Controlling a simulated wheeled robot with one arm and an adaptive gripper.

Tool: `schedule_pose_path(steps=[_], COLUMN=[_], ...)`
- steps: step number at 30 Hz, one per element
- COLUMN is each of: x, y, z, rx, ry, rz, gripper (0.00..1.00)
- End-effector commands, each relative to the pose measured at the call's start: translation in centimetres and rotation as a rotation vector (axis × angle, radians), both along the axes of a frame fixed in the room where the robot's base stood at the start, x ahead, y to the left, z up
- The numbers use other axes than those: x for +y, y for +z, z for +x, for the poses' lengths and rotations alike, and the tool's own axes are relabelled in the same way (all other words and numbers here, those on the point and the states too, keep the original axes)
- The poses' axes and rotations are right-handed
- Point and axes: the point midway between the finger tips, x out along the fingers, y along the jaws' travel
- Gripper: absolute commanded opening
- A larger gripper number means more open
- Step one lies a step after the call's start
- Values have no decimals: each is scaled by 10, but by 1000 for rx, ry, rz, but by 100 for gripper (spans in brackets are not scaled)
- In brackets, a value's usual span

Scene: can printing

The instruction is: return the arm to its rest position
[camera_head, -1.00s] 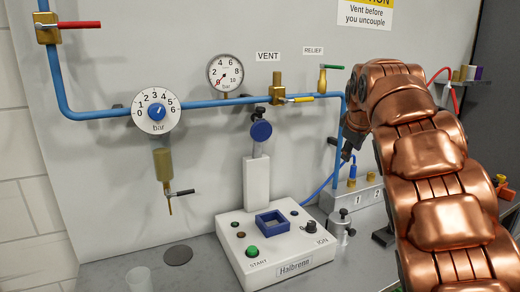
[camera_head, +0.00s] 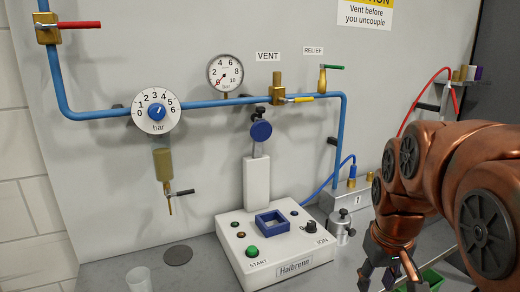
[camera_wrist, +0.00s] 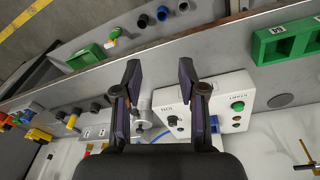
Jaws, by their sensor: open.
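My copper-coloured arm (camera_head: 455,175) is folded on the right side of the head view, its gripper (camera_head: 388,272) hanging low at the lower right over the bench. In the wrist view my gripper (camera_wrist: 160,76) is open, its two dark fingers apart with nothing between them. The white Halbronn printing machine (camera_head: 285,255) stands left of my gripper, apart from it. It also shows in the wrist view (camera_wrist: 205,104), beyond the right finger.
Blue pipe (camera_head: 220,102), a regulator dial (camera_head: 157,110) and a gauge (camera_head: 226,73) are on the back panel. A small cup (camera_head: 138,280) stands at the front left. A green tray (camera_head: 428,280) lies by my gripper.

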Motion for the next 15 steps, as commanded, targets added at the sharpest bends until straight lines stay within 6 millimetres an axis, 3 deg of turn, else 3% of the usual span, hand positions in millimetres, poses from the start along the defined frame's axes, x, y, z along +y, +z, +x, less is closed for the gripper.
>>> schedule_pose_path(steps=[9,15], x=[28,39], y=[-63,-90], z=[-121,-176], rx=[176,257], ry=[-68,-81], rz=[47,49], gripper=[41,41])
